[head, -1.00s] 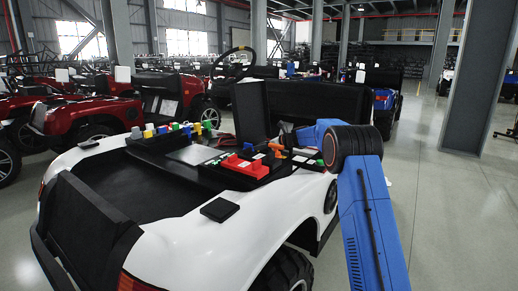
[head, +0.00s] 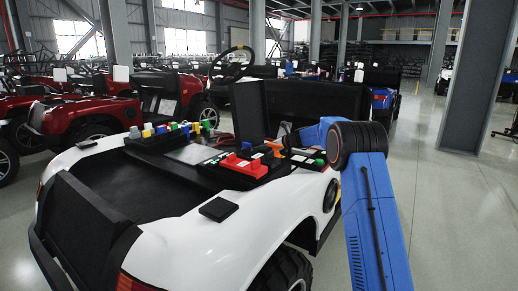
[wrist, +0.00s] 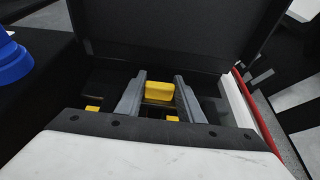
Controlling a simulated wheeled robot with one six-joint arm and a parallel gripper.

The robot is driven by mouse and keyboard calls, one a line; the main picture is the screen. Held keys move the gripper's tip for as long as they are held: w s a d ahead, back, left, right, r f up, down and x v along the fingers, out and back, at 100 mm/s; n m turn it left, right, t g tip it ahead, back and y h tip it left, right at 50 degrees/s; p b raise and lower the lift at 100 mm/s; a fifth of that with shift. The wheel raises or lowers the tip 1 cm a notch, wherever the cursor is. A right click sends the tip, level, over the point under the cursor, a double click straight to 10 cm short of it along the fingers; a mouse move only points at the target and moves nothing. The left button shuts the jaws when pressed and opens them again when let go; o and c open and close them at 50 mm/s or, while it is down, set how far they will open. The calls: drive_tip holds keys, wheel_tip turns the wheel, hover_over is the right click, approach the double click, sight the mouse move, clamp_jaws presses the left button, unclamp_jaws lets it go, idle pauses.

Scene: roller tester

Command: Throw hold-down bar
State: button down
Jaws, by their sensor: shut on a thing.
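In the wrist view, the two grey fingers of my gripper (wrist: 160,98) are shut on a yellow block (wrist: 159,91), with one finger at each side of it. The block sits low in front of an upright black panel (wrist: 170,35). I cannot tell how the block joins a hold-down bar; no bar is clearly seen there. In the head view, my wrist end reaches left over the right edge of the white cart (head: 185,240), behind the red device (head: 245,166) and an orange part (head: 273,147). The fingertips are hidden there.
A row of coloured blocks (head: 175,130) stands on the cart's left side. A black lid (head: 250,108) stands upright behind the devices. In the wrist view, a blue knob (wrist: 12,60) is at left and a red edge (wrist: 258,115) at right. Open floor lies right of the cart.

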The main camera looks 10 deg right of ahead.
drive_tip(key=c, duration=1.5)
unclamp_jaws()
drive_tip(key=shift+s+d, duration=0.1)
drive_tip(key=shift+d, duration=0.05)
drive_tip(key=v, duration=1.7)
drive_tip(key=shift+s+d+r, duration=0.1)
drive_tip(key=shift+s+d, duration=0.05)
